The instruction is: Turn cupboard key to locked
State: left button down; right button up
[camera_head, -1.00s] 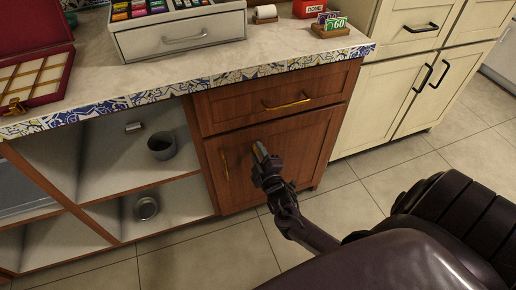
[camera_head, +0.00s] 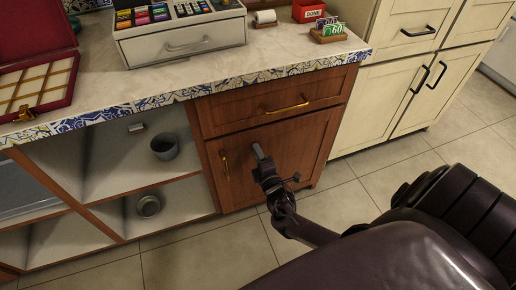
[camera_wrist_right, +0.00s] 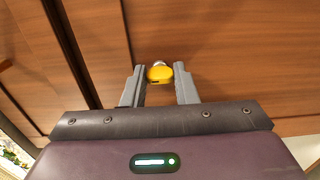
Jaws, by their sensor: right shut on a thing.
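The wooden cupboard door (camera_head: 306,150) is closed below the counter, with a brass handle (camera_head: 226,165) on its left side. The cupboard key shows in the right wrist view as a yellow key head (camera_wrist_right: 159,73) with a silver lock behind it. My right gripper (camera_head: 258,151) is at the door, right of the brass handle. In the head view the key is hidden by the gripper. My left gripper is not in view.
A wooden drawer (camera_head: 270,100) with a brass pull is above the door. Open shelves at the left hold a grey cup (camera_head: 164,147) and a round metal item (camera_head: 148,206). A cash drawer (camera_head: 182,40) stands on the counter (camera_head: 95,80). Cream cabinets (camera_head: 395,95) are at the right.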

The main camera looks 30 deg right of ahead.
dwell(0.3)
jog(key=o, duration=1)
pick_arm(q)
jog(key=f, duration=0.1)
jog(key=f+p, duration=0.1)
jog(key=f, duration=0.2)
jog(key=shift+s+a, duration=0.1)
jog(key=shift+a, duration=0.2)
pick_arm(e)
jog(key=v, duration=0.7)
jog(key=shift+s+a, duration=0.15)
jog(key=shift+s, duration=0.25)
jog(key=shift+f, duration=0.15)
